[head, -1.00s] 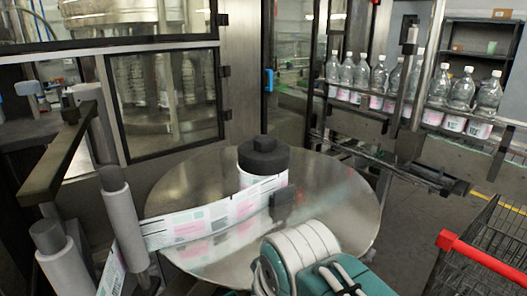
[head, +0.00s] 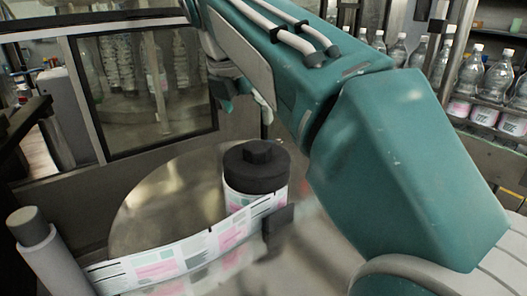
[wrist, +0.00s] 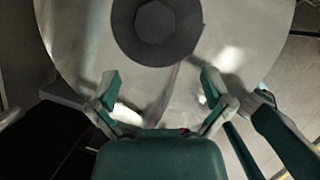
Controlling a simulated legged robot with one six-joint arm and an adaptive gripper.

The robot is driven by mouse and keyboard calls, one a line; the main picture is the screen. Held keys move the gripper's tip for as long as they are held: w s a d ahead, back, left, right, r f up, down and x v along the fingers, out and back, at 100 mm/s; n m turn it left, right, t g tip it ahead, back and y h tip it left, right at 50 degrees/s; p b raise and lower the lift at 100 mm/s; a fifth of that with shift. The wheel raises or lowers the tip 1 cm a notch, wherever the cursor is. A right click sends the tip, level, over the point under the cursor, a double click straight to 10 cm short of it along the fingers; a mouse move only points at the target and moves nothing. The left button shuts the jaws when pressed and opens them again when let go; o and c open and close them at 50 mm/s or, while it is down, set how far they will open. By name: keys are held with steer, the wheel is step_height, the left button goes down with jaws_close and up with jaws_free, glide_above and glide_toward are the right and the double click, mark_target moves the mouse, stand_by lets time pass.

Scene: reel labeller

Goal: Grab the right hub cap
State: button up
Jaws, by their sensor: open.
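A dark grey hub cap (head: 257,167) with a raised hexagonal knob sits on top of the label reel (head: 262,200), which stands on a round metal plate (head: 150,205). In the wrist view the hub cap (wrist: 156,28) is at the top centre, its upper edge cut off. My gripper (wrist: 160,85) is open and empty, its two teal fingers spread apart below the cap in that picture. The fingers are not touching the cap. In the head view my arm crosses the upper right, and the gripper shows only partly above the reel. No second hub cap is clearly visible.
A printed label strip (head: 180,262) runs from the reel toward a grey roller (head: 45,250) at the lower left. A small dark block (head: 278,226) stands against the reel. Glass machine panels (head: 150,90) are behind. Bottles (head: 470,75) stand on a rack at the right.

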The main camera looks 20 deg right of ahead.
mark_target(255, 146)
steer(key=shift+n, duration=0.4)
steer(key=f, duration=0.1)
steer(key=w+f, duration=0.1)
steer(key=f, duration=0.1)
steer(key=w+f, duration=0.1)
steer(key=shift+d+f, duration=0.1)
steer(key=shift+f, duration=0.05)
steer(key=x, duration=0.2)
steer(key=d+x, duration=0.1)
steer(key=x, duration=0.2)
steer(key=shift+d, duration=0.15)
steer(key=shift+w+f, duration=0.1)
steer(key=shift+f, duration=0.15)
steer(key=shift+a, duration=0.35)
steer(key=shift+c, duration=0.6)
steer(key=shift+d, duration=0.15)
steer(key=c, duration=1)
